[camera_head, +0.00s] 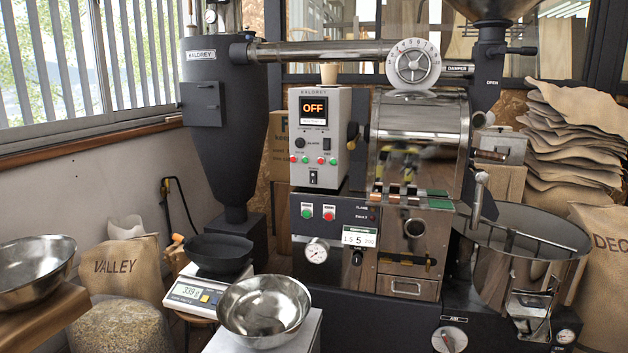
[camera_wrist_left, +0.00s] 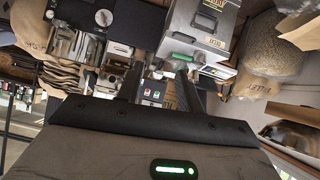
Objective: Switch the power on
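The roaster's grey control box (camera_head: 320,138) stands on the machine's dark front, left of the steel drum. Its screen (camera_head: 313,108) reads OFF in orange. Below are small red and green buttons, a black knob (camera_head: 300,143) and a black switch (camera_head: 327,144). A small black rocker switch (camera_head: 313,178) sits at the box's bottom; which way it is tipped is too small to tell. My left gripper (camera_wrist_left: 158,78) shows in the left wrist view, its two dark fingers apart with nothing seen between them, pointing toward the roaster. Neither gripper shows in the head view.
Below the box are a green button (camera_head: 307,211), a red button (camera_head: 328,213) and a gauge (camera_head: 316,251). A steel bowl (camera_head: 264,306) and a scale (camera_head: 195,294) bearing a black pan (camera_head: 219,252) stand in front. The cooling tray (camera_head: 527,239) is at right.

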